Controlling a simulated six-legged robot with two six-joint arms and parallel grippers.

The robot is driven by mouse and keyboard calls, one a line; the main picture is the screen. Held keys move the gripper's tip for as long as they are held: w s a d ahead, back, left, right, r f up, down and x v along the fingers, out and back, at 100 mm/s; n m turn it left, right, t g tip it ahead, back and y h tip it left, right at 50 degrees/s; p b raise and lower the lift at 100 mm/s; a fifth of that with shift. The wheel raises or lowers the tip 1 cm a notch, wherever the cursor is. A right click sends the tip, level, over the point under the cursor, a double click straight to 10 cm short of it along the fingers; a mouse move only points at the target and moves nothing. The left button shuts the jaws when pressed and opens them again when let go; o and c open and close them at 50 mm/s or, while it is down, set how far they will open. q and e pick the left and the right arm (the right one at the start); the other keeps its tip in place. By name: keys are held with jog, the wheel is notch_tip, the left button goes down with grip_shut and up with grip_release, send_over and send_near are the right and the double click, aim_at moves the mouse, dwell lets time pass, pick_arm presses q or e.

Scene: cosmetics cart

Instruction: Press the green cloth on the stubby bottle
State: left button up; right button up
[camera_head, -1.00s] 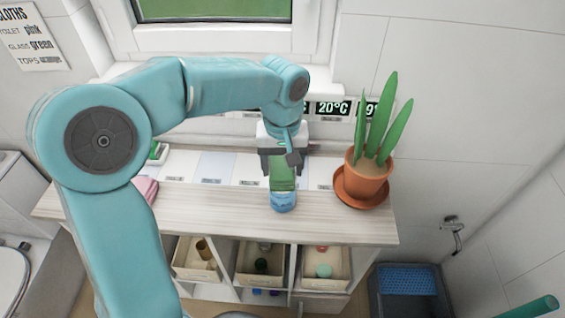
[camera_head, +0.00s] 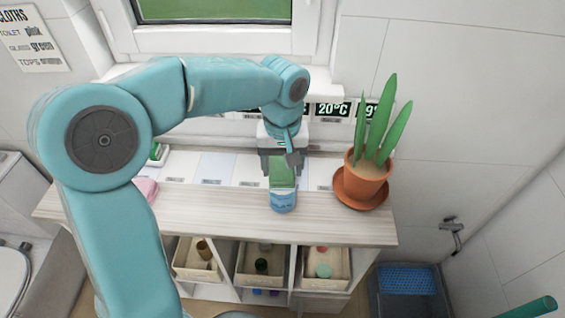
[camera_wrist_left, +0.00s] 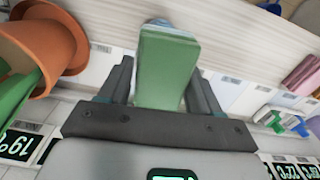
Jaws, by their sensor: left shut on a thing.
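The green cloth (camera_head: 283,175) is a folded block held between the fingers of my left gripper (camera_head: 280,162). In the left wrist view the green cloth (camera_wrist_left: 166,70) stands out from between the two dark fingers of the left gripper (camera_wrist_left: 160,88). The stubby bottle (camera_head: 283,201) is blue and stands on the wooden counter top (camera_head: 225,213), directly below the cloth. The cloth's lower end meets or overlaps the bottle's top; I cannot tell whether they touch. In the left wrist view only a bit of blue (camera_wrist_left: 160,22) shows past the cloth. My right gripper is not in view.
A terracotta pot (camera_head: 366,180) with a tall green plant stands right of the bottle. Pink cloths (camera_head: 147,188) lie at the counter's left. Open bins (camera_head: 262,284) sit on shelves below. A window and small digital displays (camera_head: 332,109) are behind.

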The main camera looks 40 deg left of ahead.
aim_at(282, 164)
pick_arm(q)
jog(key=shift+r+p, duration=2.55)
jog(key=shift+r, duration=0.8)
jog(key=shift+f, duration=0.1)
